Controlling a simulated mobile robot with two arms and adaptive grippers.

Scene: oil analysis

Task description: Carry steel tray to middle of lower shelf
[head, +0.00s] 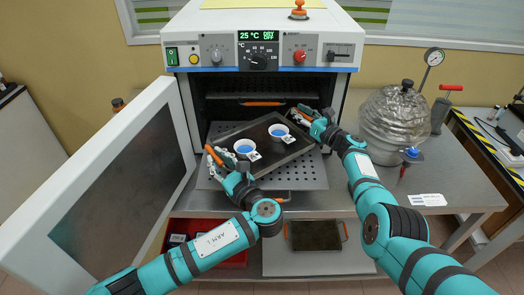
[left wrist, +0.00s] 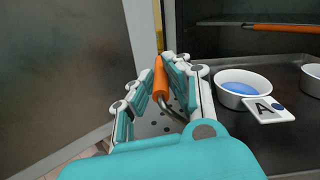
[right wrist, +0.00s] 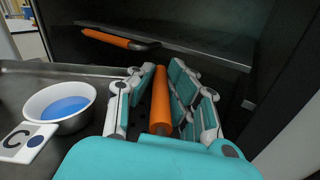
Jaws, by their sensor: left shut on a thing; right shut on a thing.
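A dark steel tray (head: 288,156) with orange handles is held at the oven mouth, slanted in the head view. It is over a perforated lower shelf (head: 305,178) that sticks out of the oven. My left gripper (head: 216,160) is shut on the tray's left orange handle (left wrist: 160,80). My right gripper (head: 308,117) is shut on its right orange handle (right wrist: 160,105). On the tray stand two white cups with blue liquid, the left cup (head: 244,147) with card A (left wrist: 266,109) and the right cup (head: 278,131) with card C (right wrist: 25,142). Whether the tray touches the shelf cannot be told.
The oven door (head: 125,185) stands open at the left. An upper shelf (right wrist: 180,48) with an orange bar (head: 262,103) is inside the oven. A foil-wrapped vessel (head: 393,125) stands on the steel table (head: 440,180) at the right. A red bin (head: 225,258) is below.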

